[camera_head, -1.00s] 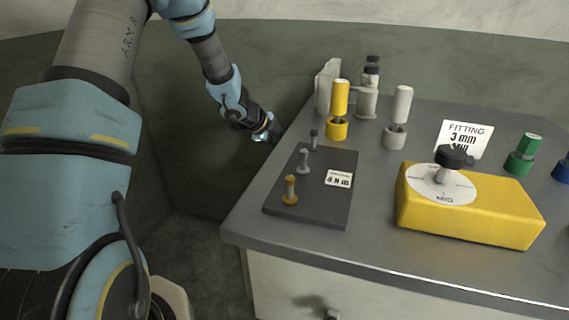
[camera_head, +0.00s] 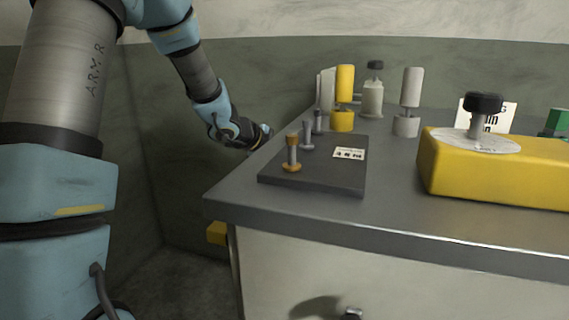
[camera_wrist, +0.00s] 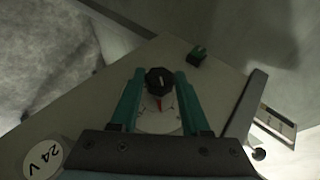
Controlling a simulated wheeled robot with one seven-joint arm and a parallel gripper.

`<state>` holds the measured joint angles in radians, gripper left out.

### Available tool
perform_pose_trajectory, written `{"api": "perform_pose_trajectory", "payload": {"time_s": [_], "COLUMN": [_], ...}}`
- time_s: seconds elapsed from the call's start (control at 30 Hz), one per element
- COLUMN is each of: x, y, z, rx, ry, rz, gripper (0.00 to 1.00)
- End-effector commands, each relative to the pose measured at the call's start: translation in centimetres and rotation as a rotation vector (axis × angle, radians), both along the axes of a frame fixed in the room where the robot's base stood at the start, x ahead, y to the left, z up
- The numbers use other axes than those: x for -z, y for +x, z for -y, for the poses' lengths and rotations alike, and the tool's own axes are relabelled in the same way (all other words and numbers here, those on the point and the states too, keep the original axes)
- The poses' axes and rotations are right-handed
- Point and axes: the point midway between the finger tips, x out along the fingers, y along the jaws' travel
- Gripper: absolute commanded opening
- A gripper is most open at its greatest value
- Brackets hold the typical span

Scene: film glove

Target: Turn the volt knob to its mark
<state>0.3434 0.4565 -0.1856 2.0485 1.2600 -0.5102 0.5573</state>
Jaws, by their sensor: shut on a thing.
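In the wrist view a black knob (camera_wrist: 159,80) with a pale line on top sits between the two teal fingers of my gripper (camera_wrist: 160,76). The fingers are shut on it. A red pointer (camera_wrist: 159,104) extends from the knob toward the bottom of the picture, over a white dial (camera_wrist: 155,121). Faint dark marks on the dial are too small to read. A round white label reading "24 V" (camera_wrist: 43,159) is at lower left. In the head view my gripper (camera_head: 266,134) is at the table's left edge, and the knob it holds is hidden there.
The grey table (camera_head: 400,210) carries a dark board (camera_head: 330,180) with several upright pegs, yellow and grey cylinders, a bottle (camera_head: 373,97) and a yellow box (camera_head: 500,170) with a black-topped knob. A yellow object (camera_head: 217,232) shows below the table edge.

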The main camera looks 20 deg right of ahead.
Motion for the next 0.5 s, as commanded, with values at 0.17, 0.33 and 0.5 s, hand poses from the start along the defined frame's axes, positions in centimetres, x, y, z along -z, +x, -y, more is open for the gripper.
{"api": "perform_pose_trajectory", "payload": {"time_s": [0.17, 0.33, 0.5], "x": [0.09, 0.08, 0.09], "y": [-0.09, -0.10, -0.10], "z": [-0.01, -0.01, 0.00], "rx": [0.000, 0.001, 0.001], "ry": [-0.002, -0.001, -0.001], "rz": [0.001, 0.000, 0.000], "gripper": [0.00, 0.00, 0.54]}}
